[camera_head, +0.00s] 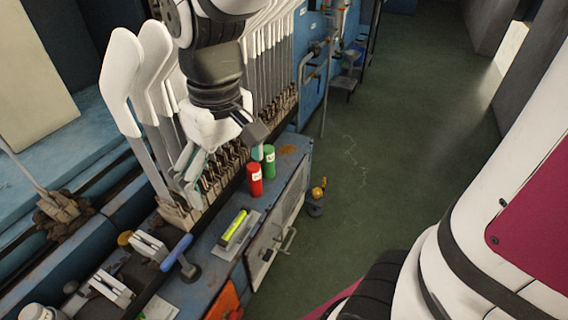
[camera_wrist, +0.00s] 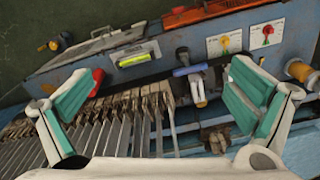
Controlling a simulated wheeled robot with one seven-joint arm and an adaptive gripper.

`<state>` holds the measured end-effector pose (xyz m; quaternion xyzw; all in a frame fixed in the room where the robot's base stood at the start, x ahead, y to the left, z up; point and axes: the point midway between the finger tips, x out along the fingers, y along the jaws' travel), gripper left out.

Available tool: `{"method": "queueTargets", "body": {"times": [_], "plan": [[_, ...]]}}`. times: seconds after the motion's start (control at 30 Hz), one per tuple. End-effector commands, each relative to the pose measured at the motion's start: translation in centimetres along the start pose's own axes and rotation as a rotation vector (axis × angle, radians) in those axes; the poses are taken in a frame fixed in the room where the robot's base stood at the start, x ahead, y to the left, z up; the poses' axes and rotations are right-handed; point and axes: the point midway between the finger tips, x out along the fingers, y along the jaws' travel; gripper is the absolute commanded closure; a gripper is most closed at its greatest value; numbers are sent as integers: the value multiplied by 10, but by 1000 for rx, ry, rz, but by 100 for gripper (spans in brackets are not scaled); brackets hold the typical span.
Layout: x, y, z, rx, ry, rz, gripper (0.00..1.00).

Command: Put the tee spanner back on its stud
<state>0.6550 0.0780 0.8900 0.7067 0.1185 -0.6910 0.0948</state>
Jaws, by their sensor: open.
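A blue-handled tee (camera_head: 177,252), which looks like the tee spanner, is at the near end of the blue machine bench. It also shows in the wrist view (camera_wrist: 190,71), ahead of and between my spread fingers. A dark post with a rounded end (camera_head: 190,271) is close beside the handle; I cannot tell whether it is part of the spanner or the stud. My gripper (camera_head: 218,152) is open and empty, above the row of metal clamps and farther along the bench than the blue handle. In the wrist view my gripper (camera_wrist: 165,88) has its teal pads wide apart.
Tall white sock boards (camera_head: 142,85) stand in a row beside my gripper. A red cylinder (camera_head: 254,179) and a green cylinder (camera_head: 269,161) stand on the bench ledge. A yellow-green level (camera_head: 234,226) lies nearer. An orange bin (camera_head: 224,302) is at the front. The green floor at right is mostly clear.

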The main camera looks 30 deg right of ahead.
Motion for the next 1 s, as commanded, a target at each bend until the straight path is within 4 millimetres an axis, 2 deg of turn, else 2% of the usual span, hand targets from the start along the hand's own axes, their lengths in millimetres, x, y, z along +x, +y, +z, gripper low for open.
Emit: {"method": "queueTargets", "body": {"times": [0.03,0.2,0.4,0.5,0.7,1.0], "plan": [[-12,7,20,32,13,2,0],[-36,21,85,131,23,12,0],[-45,26,155,241,33,34,0],[-44,25,179,281,33,43,0],[-41,23,199,317,32,51,0],[-41,23,200,318,31,52,0]]}}
